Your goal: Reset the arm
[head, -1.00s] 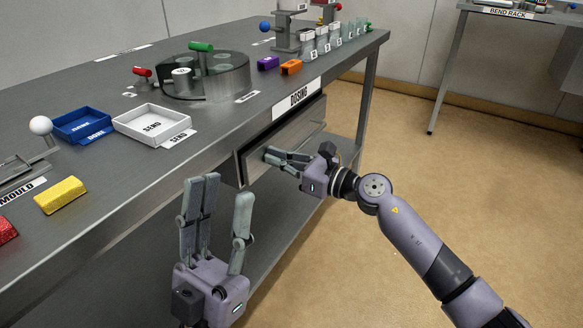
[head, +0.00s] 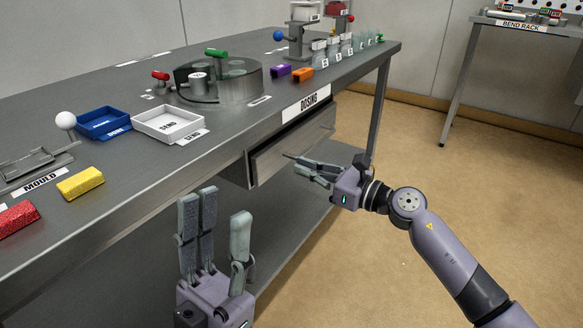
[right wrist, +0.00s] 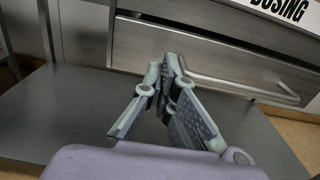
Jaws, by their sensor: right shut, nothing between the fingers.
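My left gripper (head: 217,215) is in the lower middle of the head view, fingers pointing up and spread apart with nothing between them. It is in front of the bench's near side. My right gripper (head: 301,166) is to the right of it, in front of the drawer (head: 292,146) under the bench top. In the right wrist view its fingers (right wrist: 168,72) come together at the tips and hold nothing. The drawer front and its bar handle (right wrist: 232,86) lie beyond the fingertips, apparently clear of them.
The bench top (head: 130,185) overhangs the drawer. On it are a white tray (head: 150,128), a blue tray (head: 92,134), a yellow block (head: 80,184), a red block (head: 17,218) and a round turntable (head: 235,86). A lower shelf (head: 280,215) runs beneath. Open floor lies to the right.

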